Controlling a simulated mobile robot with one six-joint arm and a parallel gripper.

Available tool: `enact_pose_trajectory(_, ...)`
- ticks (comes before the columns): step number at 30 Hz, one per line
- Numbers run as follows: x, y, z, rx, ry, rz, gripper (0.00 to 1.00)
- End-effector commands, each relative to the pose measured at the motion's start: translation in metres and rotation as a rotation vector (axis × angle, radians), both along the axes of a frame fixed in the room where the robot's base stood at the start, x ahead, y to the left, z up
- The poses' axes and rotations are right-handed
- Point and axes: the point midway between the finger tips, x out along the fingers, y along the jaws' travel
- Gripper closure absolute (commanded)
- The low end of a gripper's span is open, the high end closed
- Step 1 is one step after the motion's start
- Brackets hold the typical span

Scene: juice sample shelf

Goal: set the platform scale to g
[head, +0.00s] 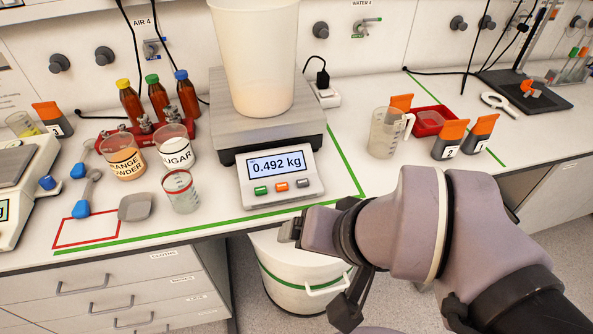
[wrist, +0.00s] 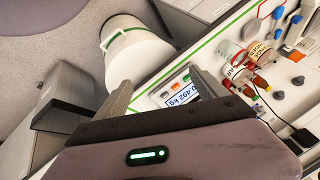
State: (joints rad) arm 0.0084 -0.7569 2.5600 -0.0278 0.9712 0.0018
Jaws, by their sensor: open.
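The platform scale (head: 225,141) stands on the bench with a large translucent bucket (head: 253,60) on its plate. Its front display panel (head: 279,165) reads "0.492 kg". Below the display are a green button (head: 261,190), an orange button (head: 282,186) and a grey button (head: 302,184). My gripper (head: 287,232) is just in front of the bench edge, below and close to the panel, touching nothing that I can see. In the wrist view my gripper (wrist: 163,90) has its fingers apart and empty, with the display (wrist: 183,95) and buttons partly seen between them.
Left of the scale stand a sugar cup (head: 174,151), an orange powder cup (head: 124,163), a small beaker (head: 181,191) and a bottle rack (head: 185,130). A clear jug (head: 384,138) stands to the right. A white bin (head: 290,280) is under the bench edge.

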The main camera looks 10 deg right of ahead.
Motion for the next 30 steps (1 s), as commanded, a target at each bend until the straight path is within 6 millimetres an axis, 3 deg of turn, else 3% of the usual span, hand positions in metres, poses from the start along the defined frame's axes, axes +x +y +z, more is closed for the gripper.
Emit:
enact_pose_trajectory(17,0.0,0.0,0.0,0.0,0.0,0.0,0.18)
enact_pose_trajectory(27,0.0,0.0,0.0,0.0,0.0,0.0,0.85)
enact_pose_trajectory(30,0.0,0.0,0.0,0.0,0.0,0.0,1.0)
